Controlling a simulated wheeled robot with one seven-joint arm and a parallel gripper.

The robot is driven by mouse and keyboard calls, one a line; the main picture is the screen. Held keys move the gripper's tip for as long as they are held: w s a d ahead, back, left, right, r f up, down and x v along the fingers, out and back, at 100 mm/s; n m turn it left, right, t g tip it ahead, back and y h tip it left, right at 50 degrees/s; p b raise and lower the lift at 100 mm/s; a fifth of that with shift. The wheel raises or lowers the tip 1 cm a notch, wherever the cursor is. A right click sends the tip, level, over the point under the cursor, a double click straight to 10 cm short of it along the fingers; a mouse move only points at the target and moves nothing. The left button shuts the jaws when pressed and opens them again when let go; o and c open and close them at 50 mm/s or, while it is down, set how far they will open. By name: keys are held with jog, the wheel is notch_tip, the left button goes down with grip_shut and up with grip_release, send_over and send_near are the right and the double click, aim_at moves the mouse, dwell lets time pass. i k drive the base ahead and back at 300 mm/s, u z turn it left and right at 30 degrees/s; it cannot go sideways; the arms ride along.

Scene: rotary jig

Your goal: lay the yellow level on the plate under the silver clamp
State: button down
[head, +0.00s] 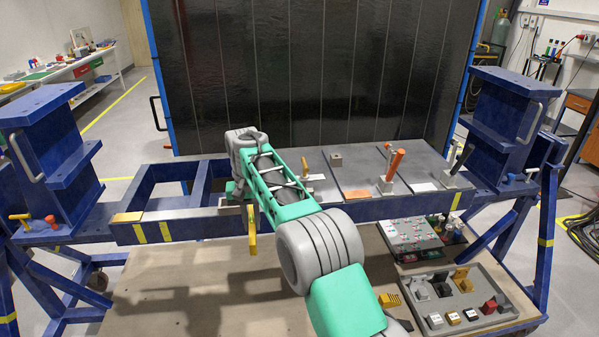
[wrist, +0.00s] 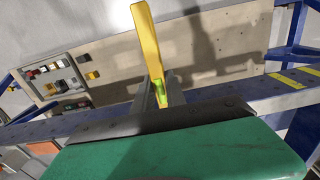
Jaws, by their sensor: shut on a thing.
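The yellow level (head: 252,232) hangs upright in front of the blue frame's near beam, below my forearm. In the wrist view the level (wrist: 148,40) sticks out beyond the fingers, its green vial near them. My gripper (wrist: 160,94) is shut on the level; in the head view my arm mostly hides the fingers. On the grey plates (head: 357,178) stand a clamp with an orange handle (head: 394,165) and one with a dark handle (head: 461,158). Another small clamp with a pale yellowish handle (head: 305,167) is partly hidden by my arm. I cannot tell surely which is the silver one.
Blue posts (head: 505,115) rise at both ends of the frame, with a dark panel (head: 300,75) behind. A small block (head: 336,160) lies on a plate. Below, a grey tray (head: 480,322) of several blocks sits on the wooden shelf (head: 180,300). The frame's left bay is open.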

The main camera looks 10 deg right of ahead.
aim_at(300, 174)
jog(key=i, duration=0.95)
